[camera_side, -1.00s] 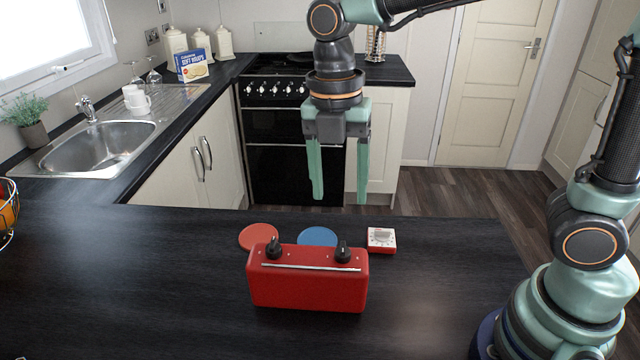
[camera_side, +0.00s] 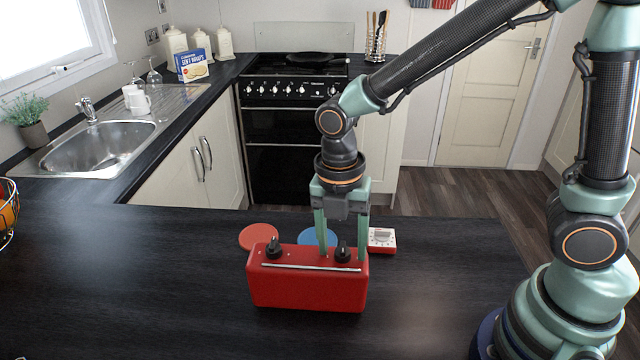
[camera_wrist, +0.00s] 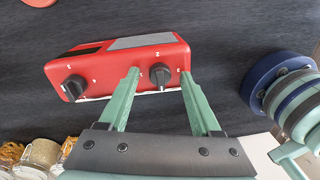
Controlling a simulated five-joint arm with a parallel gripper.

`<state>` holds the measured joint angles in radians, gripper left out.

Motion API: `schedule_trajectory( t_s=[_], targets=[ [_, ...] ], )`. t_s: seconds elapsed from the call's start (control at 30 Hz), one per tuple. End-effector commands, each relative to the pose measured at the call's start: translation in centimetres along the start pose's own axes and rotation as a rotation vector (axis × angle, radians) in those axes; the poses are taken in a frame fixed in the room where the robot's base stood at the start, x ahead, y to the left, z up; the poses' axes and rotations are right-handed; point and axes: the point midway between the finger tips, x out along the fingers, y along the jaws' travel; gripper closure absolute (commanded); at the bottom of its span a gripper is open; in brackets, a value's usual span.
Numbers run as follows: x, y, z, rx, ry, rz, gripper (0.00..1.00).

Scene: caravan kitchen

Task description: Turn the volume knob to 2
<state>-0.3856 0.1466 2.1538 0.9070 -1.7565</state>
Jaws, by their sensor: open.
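A red radio-like box (camera_side: 306,287) stands on the dark counter and also shows in the wrist view (camera_wrist: 115,62). It has two black knobs on top: a left knob (camera_side: 273,249) and a right knob (camera_side: 343,252). Small white marks surround both; I cannot read them surely or tell which knob is volume. My gripper (camera_side: 342,257) points down with one finger on each side of the right knob. The wrist view shows my open fingers (camera_wrist: 160,74) apart, with the right knob (camera_wrist: 160,77) between them and a gap on both sides. The left knob (camera_wrist: 73,88) is clear of my gripper.
Behind the box lie a red disc (camera_side: 258,236) and a blue disc (camera_side: 317,235), partly hidden. A red and white timer (camera_side: 381,239) stands behind its right end, close to my right finger.

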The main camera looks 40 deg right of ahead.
Motion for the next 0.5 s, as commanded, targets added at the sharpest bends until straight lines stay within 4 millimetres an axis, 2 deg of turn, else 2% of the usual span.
schedule_trajectory(
  t_s=[0.07,0.1,0.23,0.27,0.5],
  targets=[
    [-0.01,0.0,0.0,0.0,0.0,0.0,0.35],
    [-0.02,0.0,0.0,0.0,0.0,0.0,0.43],
    [-0.03,0.0,0.0,0.0,0.0,0.0,0.92],
    [-0.04,0.0,0.0,0.0,0.0,0.0,1.0],
    [-0.06,0.0,-0.01,0.01,0.0,-0.001,1.0]
  ],
)
